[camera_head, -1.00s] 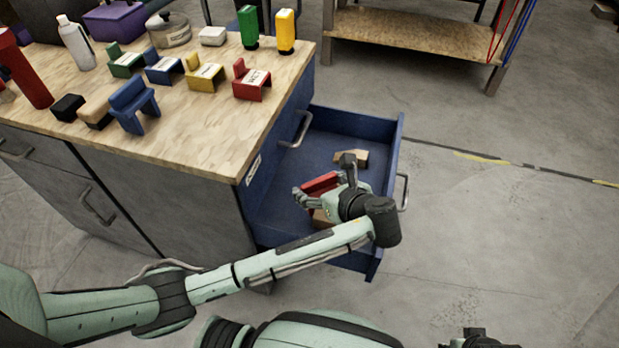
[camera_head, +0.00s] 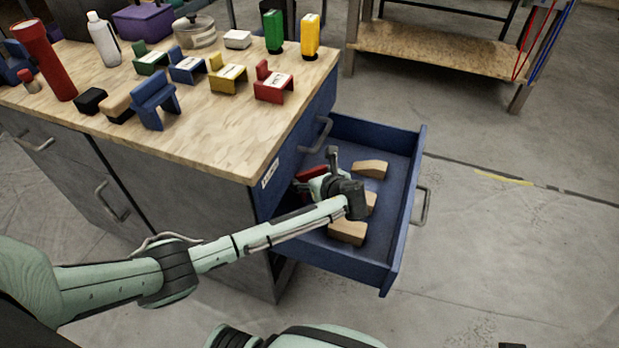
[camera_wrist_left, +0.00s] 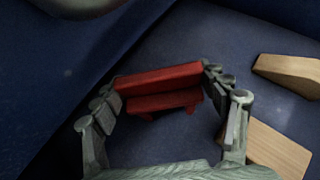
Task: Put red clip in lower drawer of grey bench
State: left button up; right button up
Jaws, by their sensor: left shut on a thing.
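The grey bench (camera_head: 190,195) has a wooden top and an open blue lower drawer (camera_head: 391,226). My left gripper (camera_head: 312,184) is over the drawer's inside, near the bench side. It is shut on the red clip (camera_head: 309,173), which is partly hidden by the gripper in the head view. In the left wrist view the red clip (camera_wrist_left: 160,88) sits between the fingertips of the left gripper (camera_wrist_left: 163,92), with the blue drawer floor behind it. I cannot tell whether the clip touches the drawer floor. My right gripper is not clearly in view.
Several wooden blocks, such as one at the back (camera_head: 370,168) and one at the front (camera_head: 347,232), lie in the drawer. Another red clip-like piece (camera_head: 273,86) stands on the benchtop among coloured parts. A wooden shelf (camera_head: 440,48) stands behind; the floor at right is clear.

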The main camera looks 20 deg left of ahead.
pick_arm(q)
jog(key=shift+w+a+f, duration=0.4)
jog(key=shift+f, duration=0.3)
pick_arm(e)
jog(key=shift+s+r, duration=0.1)
jog(key=shift+r, duration=0.4)
pick_arm(q)
jog(key=o, duration=1.3)
jog(key=shift+o, duration=0.2)
jog(key=shift+s+d+r, duration=0.15)
jog(key=shift+d, duration=0.05)
jog(key=p+v, duration=0.2)
jog(key=v, duration=0.9)
jog(key=shift+s+r, duration=0.15)
pick_arm(e)
jog(key=x, duration=0.3)
jog(key=s+x, duration=0.1)
jog(key=shift+w+a+f, duration=0.15)
jog(key=shift+a+f, duration=0.15)
jog(key=shift+f, duration=0.25)
pick_arm(q)
jog(key=shift+d, duration=0.1)
